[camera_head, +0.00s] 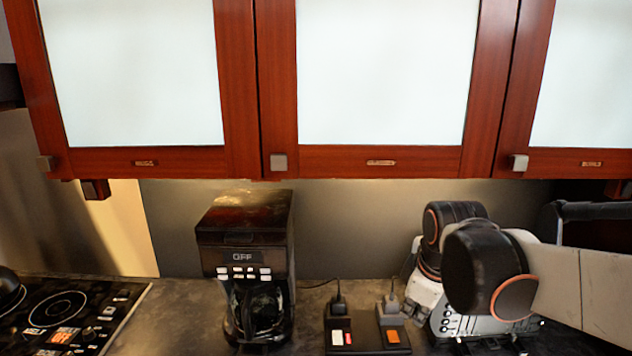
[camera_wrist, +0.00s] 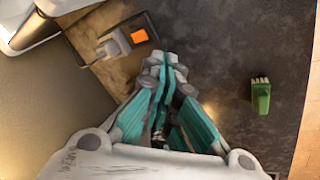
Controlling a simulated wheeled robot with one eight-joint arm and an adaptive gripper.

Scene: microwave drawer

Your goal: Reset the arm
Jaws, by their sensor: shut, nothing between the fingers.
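My gripper (camera_wrist: 165,65) shows in the wrist view with its teal-lined fingers together at the tips. It is shut and empty, above the dark countertop. In the head view my arm reaches in from the right over the counter, and the gripper's fingers are hidden behind or below the arm links. No object touches the fingers in the wrist view.
A switch box with plugs (camera_head: 366,334) sits near my arm. A small green item (camera_wrist: 261,97) lies on the counter. Red-framed cabinets (camera_head: 380,162) hang above.

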